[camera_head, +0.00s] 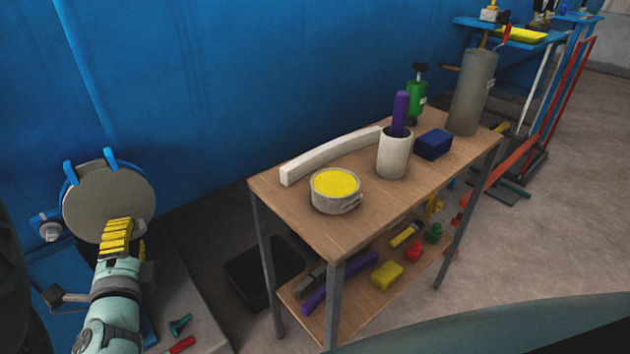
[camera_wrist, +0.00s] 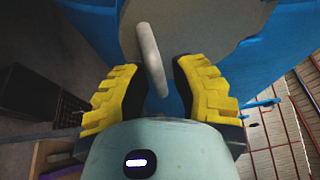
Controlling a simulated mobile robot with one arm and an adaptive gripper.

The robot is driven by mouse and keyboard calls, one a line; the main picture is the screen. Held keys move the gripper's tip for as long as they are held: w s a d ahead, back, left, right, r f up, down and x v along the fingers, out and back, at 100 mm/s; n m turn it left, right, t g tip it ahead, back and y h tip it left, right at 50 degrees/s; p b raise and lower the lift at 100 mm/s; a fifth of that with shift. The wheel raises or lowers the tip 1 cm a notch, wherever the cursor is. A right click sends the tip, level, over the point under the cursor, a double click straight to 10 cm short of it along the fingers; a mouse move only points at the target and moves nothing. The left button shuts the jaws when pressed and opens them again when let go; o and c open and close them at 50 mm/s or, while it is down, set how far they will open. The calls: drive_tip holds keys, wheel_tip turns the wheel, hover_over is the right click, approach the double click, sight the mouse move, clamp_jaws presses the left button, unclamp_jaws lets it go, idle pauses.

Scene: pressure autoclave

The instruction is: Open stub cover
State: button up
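The stub cover is a round grey disc (camera_head: 95,195) at the left in the head view, with blue lugs on its top edge. It shows in the wrist view as a grey plate (camera_wrist: 205,25). My gripper (camera_head: 117,235) has yellow ridged fingers and is in front of the disc's lower right part. In the wrist view my gripper (camera_wrist: 158,80) is open, with one finger on each side of the handle and visible gaps. The handle's far end and its contact with the fingers cannot be told.
A wooden-topped table (camera_head: 290,215) stands to the right. It bears a yellow-filled round pot (camera_head: 335,190), a white cup (camera_head: 394,155) and a grey cylinder (camera_head: 472,92). A black bin (camera_head: 262,270) lies on the floor between. A blue wall (camera_head: 220,80) is behind.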

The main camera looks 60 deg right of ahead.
clamp_jaws()
drive_tip(key=shift+s+r+p, duration=0.2)
drive_tip(key=shift+r+p, duration=0.1)
drive_tip(key=shift+p, duration=0.7)
